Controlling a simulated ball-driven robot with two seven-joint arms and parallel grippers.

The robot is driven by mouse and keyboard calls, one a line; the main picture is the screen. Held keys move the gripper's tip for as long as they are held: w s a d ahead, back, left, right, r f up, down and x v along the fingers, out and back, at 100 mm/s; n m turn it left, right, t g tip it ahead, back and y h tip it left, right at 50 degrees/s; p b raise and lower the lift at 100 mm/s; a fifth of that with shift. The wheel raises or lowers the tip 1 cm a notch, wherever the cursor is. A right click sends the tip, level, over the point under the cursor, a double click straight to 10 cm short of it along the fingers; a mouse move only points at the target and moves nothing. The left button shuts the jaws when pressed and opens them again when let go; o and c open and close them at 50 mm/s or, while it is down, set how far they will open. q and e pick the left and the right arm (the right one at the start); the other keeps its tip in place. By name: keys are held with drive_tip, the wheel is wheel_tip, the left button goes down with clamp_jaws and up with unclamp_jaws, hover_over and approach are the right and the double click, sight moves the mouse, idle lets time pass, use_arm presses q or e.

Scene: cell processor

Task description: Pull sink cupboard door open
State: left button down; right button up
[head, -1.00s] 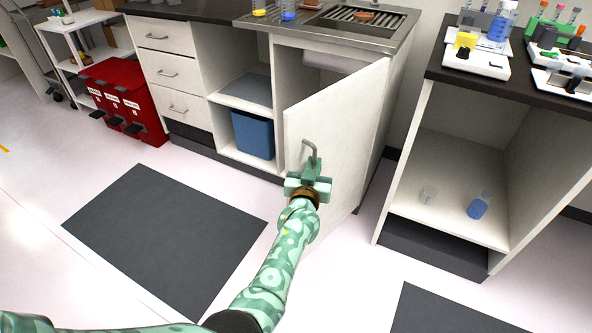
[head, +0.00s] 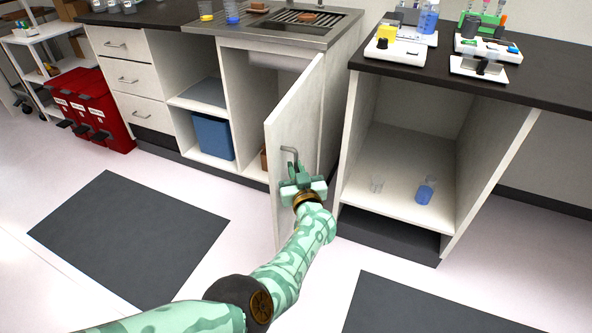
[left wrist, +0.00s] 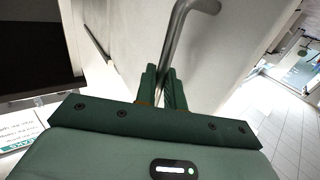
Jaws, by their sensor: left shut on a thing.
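The white sink cupboard door (head: 296,125) stands swung wide open under the sink (head: 285,40), its free edge toward me. A grey bar handle (head: 290,152) is on its face. My left gripper (head: 293,172) is shut on the handle at its lower part. In the left wrist view the two green fingers (left wrist: 163,88) close around the curved handle (left wrist: 178,35) in front of the white door (left wrist: 225,50). My right gripper is not in view.
An open-fronted bench (head: 455,82) with a beaker and a blue-filled vessel (head: 425,191) inside stands just right of the door. Red bins (head: 100,110) are at the left. Dark mats (head: 125,235) lie on the clear floor.

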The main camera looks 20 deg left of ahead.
use_arm(q)
drive_tip(key=shift+w+a+r, duration=0.1)
drive_tip(key=shift+w+r, duration=0.05)
drive_tip(key=shift+r, duration=0.2)
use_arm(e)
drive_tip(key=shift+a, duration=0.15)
